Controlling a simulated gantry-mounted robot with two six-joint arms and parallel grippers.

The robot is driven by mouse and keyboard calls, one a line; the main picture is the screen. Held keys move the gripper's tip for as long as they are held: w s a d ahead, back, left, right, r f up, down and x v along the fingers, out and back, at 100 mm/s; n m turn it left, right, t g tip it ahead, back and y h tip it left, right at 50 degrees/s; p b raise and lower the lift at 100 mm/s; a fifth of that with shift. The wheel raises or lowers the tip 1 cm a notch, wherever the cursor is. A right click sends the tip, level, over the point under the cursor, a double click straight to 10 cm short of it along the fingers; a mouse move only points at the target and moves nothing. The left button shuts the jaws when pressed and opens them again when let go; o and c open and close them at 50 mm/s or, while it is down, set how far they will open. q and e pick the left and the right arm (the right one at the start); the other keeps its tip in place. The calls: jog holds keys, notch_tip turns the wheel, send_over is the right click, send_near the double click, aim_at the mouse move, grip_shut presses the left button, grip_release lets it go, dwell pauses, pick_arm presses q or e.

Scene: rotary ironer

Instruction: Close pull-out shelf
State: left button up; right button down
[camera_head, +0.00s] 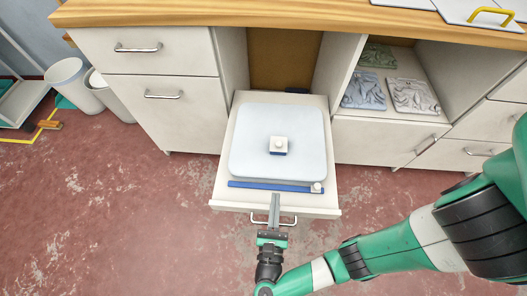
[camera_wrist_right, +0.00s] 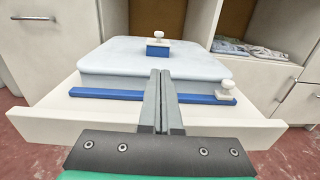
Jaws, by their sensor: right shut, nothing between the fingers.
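The pull-out shelf (camera_head: 222,196) stands pulled out from the cabinet's middle bay, towards me. It carries a pale slab (camera_head: 250,150) with a small white knob on a blue and white block (camera_head: 278,147). A blue bar (camera_head: 262,186) with a white knob at its right end lies along the slab's front. The shelf's metal handle (camera_head: 287,219) is on its front face. My right gripper (camera_head: 275,198) is shut and empty, its fingers over the shelf's front edge by the handle. In the right wrist view its fingers (camera_wrist_right: 161,75) point at the slab; contact is unclear. My left gripper is out of view.
The cabinet's wooden top (camera_head: 250,13) runs across the back. Closed drawers (camera_head: 145,50) flank the shelf. Bins (camera_head: 70,78) stand at the far left. The red floor (camera_head: 130,220) is clear at the front left.

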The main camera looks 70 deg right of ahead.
aim_at(281, 152)
jog(key=shift+s+d+t, duration=0.1)
jog(key=shift+s+t, duration=0.2)
jog(key=shift+s, duration=0.45)
jog(key=shift+w+d+f+b, duration=0.1)
jog(key=shift+w+b, duration=0.1)
jog(key=shift+b, duration=0.2)
jog(key=shift+w+d+f+b, duration=0.25)
jog(key=shift+w+d+b, duration=0.25)
jog(key=shift+d+b, duration=0.4)
jog(key=x, duration=0.3)
jog(key=b+x, duration=0.1)
jog(key=x, duration=0.7)
jog(key=shift+r, duration=0.3)
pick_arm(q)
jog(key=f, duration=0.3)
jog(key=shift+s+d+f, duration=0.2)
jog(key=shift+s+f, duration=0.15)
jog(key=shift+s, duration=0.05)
pick_arm(e)
jog(key=shift+w+d+r, duration=0.1)
jog(key=shift+w+d, duration=0.05)
jog(key=shift+d, duration=0.15)
